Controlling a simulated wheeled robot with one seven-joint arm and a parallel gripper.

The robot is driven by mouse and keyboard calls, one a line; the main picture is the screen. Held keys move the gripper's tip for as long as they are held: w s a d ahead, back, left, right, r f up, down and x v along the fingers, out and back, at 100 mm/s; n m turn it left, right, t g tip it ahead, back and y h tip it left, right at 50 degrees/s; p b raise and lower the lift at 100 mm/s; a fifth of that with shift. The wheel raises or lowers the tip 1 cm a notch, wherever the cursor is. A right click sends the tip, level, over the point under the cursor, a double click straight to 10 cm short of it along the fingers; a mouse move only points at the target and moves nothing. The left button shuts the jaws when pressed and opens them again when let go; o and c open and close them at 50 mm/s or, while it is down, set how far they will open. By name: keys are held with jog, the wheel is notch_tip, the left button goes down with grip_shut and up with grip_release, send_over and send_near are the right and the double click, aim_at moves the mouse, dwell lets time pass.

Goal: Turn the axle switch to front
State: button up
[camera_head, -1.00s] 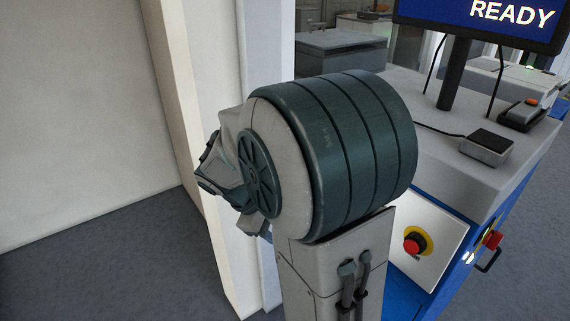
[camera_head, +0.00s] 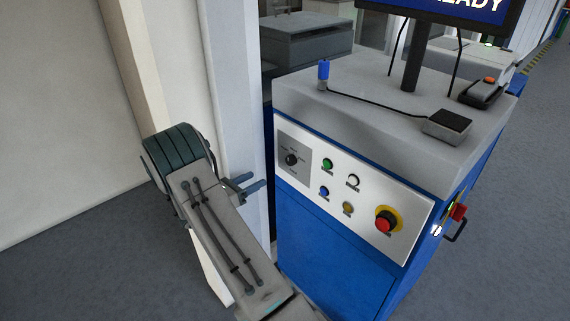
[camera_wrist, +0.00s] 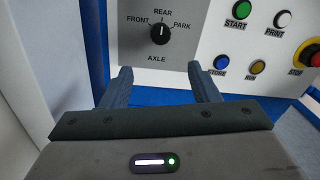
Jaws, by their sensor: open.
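The axle switch (camera_head: 292,159) is a round black knob on a grey plate at the left of the white control panel. In the wrist view the knob (camera_wrist: 160,34) shows a white mark pointing up at REAR. FRONT is printed to its left, PARK to its right and AXLE below. My gripper (camera_head: 249,183) is to the left of the panel in the head view, lower than the knob. In the wrist view my gripper (camera_wrist: 159,68) has two spread fingers with nothing between them. The knob appears above the gap, apart from the fingertips.
Right of the switch are a green START button (camera_head: 327,164), a white PRINT button (camera_head: 353,181), a blue STORE button (camera_head: 323,191) and a yellow button (camera_head: 348,208). A red stop button (camera_head: 385,221) sits at the panel's right. A white post (camera_head: 232,90) stands left of the blue cabinet.

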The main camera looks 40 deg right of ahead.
aim_at(288, 162)
jog(key=d+p, duration=0.3)
jog(key=d, duration=1)
jog(key=shift+w+d, duration=0.15)
jog(key=shift+d, duration=0.1)
jog(key=c, duration=1)
